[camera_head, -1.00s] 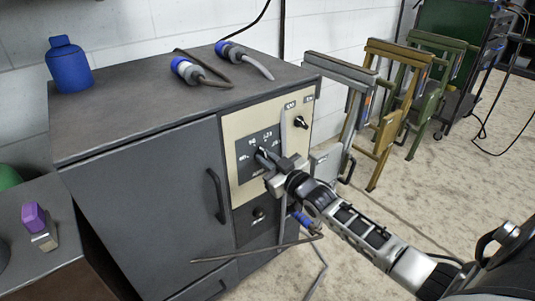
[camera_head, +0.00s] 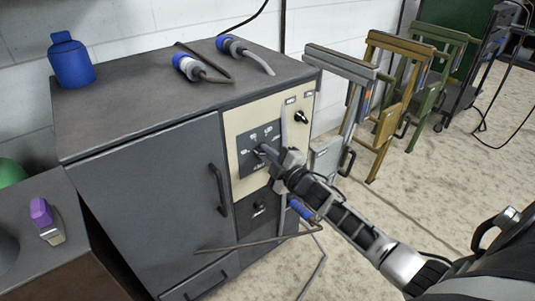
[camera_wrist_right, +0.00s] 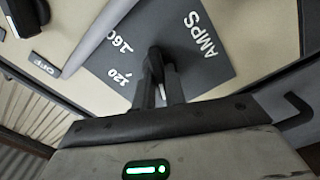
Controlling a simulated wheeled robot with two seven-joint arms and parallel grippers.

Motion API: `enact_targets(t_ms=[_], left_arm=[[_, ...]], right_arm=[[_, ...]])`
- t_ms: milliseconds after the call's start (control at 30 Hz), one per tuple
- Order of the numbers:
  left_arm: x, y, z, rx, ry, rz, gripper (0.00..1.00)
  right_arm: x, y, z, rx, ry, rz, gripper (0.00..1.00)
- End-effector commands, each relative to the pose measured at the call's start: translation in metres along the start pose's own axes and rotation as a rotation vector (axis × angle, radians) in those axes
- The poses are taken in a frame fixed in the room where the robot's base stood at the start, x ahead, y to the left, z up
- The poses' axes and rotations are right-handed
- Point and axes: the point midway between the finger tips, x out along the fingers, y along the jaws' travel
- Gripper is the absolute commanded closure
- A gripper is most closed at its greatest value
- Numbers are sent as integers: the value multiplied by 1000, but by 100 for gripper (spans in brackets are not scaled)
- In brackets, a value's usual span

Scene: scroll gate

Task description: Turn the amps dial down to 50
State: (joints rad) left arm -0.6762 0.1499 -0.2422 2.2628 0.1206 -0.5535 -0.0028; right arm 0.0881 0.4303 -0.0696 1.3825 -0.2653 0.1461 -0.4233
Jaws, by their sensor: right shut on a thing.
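The amps dial's dark plate (camera_head: 250,157) is on the beige control panel of the grey cabinet. The plate also fills the top of the right wrist view (camera_wrist_right: 215,62), with "AMPS", "160" and "120" printed on it. My right gripper (camera_head: 266,153) reaches the plate from the right. In the wrist view its fingers (camera_wrist_right: 160,88) are shut on the black dial knob (camera_wrist_right: 155,62). The knob is mostly covered by the fingers, so its exact setting cannot be read. My left gripper is not in view.
A black on/off knob (camera_head: 300,117) sits at the panel's upper right, and another knob (camera_head: 259,208) lower down. A grey cable (camera_head: 284,125) hangs across the panel. Folded stands (camera_head: 390,105) are at right.

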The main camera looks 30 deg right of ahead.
Motion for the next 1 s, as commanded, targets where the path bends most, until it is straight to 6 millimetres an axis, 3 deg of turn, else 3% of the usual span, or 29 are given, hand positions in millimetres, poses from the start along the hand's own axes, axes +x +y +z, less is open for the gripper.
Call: enact_targets(t_ms=[400,933,1000], left_arm=[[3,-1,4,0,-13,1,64],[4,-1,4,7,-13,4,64],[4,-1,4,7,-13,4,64]], right_arm=[[0,-2,0,-181,0,-2,100],[0,-2,0,-208,1,-3,100],[0,-2,0,-208,0,-3,74]])
